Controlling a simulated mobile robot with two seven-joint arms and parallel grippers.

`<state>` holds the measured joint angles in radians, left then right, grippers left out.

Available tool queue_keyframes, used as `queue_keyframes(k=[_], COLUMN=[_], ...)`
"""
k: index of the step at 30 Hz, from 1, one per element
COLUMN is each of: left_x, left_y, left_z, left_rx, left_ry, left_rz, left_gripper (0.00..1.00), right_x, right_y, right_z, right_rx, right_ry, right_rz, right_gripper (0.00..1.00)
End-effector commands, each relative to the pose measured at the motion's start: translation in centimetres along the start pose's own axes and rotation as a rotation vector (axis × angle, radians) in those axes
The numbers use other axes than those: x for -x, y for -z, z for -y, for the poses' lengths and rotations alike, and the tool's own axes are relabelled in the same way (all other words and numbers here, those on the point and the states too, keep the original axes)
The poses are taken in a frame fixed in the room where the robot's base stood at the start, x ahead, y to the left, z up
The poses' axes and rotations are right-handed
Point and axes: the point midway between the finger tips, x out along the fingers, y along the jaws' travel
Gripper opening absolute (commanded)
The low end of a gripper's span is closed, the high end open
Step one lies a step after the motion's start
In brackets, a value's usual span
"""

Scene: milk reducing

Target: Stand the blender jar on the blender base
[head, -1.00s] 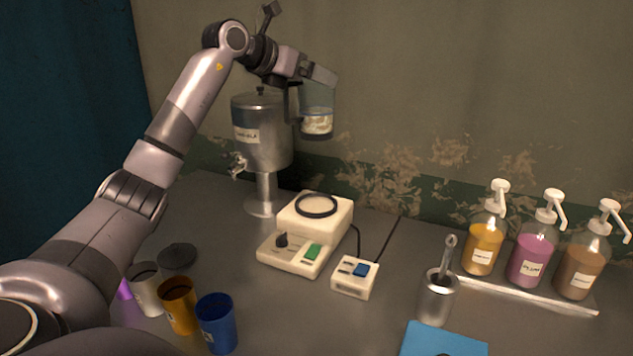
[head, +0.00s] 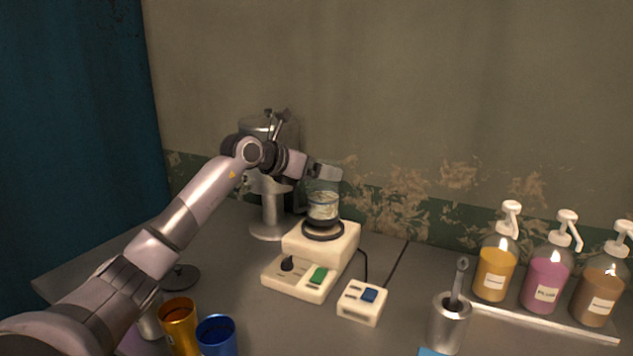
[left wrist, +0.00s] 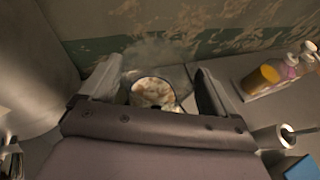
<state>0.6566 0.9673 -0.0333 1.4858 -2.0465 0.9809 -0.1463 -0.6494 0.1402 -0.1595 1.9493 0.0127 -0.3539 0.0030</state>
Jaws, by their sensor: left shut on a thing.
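The blender jar (head: 322,208) is a clear cup with pale, lumpy contents and a dark bottom. It is upright, directly over the dark ring on the white blender base (head: 330,240). Its bottom is at or just above the ring; I cannot tell whether it touches. My left gripper (head: 326,178) is shut on the jar near its top. In the left wrist view the jar (left wrist: 153,93) shows between the two fingers, with the pale contents seen from above. The blender base is hidden in that view. My right gripper is not in view.
A steel dispenser (head: 268,205) stands close behind my left gripper. A switch box (head: 362,302) is right of the base. Orange (head: 180,325) and blue (head: 217,338) cups stand at front left. Pump bottles (head: 545,278) and a steel holder (head: 449,322) are at right.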

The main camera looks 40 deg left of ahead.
Motion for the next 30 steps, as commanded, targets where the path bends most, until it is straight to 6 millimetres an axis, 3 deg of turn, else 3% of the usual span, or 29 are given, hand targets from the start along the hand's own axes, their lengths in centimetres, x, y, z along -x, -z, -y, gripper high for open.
queue_keyframes(k=[6, 19, 20, 30], left_x=[-1.0, -1.2, -1.2, -1.0], left_y=[2.4, 3.0, 3.0, 2.4], left_z=[0.0, 0.0, 0.0, 0.0], left_rx=[0.0, -0.001, -0.001, 0.0], left_ry=[0.0, 0.0, 0.0, 0.001], left_rz=[0.003, 0.003, -0.001, 0.0], left_gripper=[0.23, 0.23, 1.0, 1.0], right_x=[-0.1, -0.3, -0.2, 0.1], right_y=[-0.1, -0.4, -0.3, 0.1], right_z=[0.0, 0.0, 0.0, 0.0], right_rx=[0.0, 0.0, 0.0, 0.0], right_ry=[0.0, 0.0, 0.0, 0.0], right_rz=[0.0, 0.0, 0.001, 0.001], right_gripper=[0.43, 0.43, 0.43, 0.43])
